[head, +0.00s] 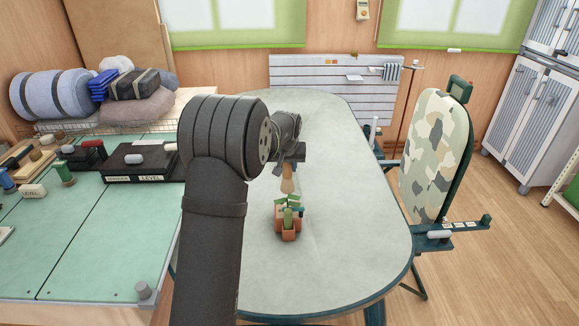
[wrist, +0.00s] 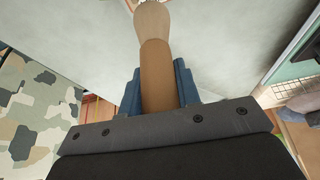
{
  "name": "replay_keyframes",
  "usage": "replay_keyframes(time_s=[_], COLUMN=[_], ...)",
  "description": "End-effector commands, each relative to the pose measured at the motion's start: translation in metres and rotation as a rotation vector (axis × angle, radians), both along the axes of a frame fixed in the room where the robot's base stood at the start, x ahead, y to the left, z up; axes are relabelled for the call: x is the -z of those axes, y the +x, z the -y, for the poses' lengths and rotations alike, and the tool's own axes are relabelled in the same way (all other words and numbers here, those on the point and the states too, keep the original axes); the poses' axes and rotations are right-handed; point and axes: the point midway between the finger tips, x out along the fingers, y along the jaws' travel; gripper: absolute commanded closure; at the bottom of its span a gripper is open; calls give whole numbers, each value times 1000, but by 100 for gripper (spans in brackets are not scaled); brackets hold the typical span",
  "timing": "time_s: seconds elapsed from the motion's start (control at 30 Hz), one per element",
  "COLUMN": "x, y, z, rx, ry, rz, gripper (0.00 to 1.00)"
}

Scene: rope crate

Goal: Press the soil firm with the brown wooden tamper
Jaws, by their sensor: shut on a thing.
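My gripper (wrist: 158,88) is shut on the brown wooden tamper (wrist: 153,55), whose handle sits between the blue fingers in the wrist view. The tamper's paler, wider end points away from the fingers and runs to the top edge of that view. In the head view the tamper (head: 287,184) hangs from my gripper over the table, just above a small terracotta pot (head: 289,236) with green parts at its top. I cannot tell whether the tamper touches anything there. The soil is not visible in either view.
The pale oval table (head: 345,240) is clear around the pot.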

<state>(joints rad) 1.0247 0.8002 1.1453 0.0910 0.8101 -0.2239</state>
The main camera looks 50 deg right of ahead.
Motion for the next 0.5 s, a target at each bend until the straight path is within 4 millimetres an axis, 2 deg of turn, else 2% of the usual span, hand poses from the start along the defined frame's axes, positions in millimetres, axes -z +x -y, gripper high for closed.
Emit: replay_keyframes(time_s=[0.17,0.5], x=[10,43], y=[0,0], z=[0,0], rx=[1,1], ry=[2,2], rz=[-1,-1], gripper=[100,100])
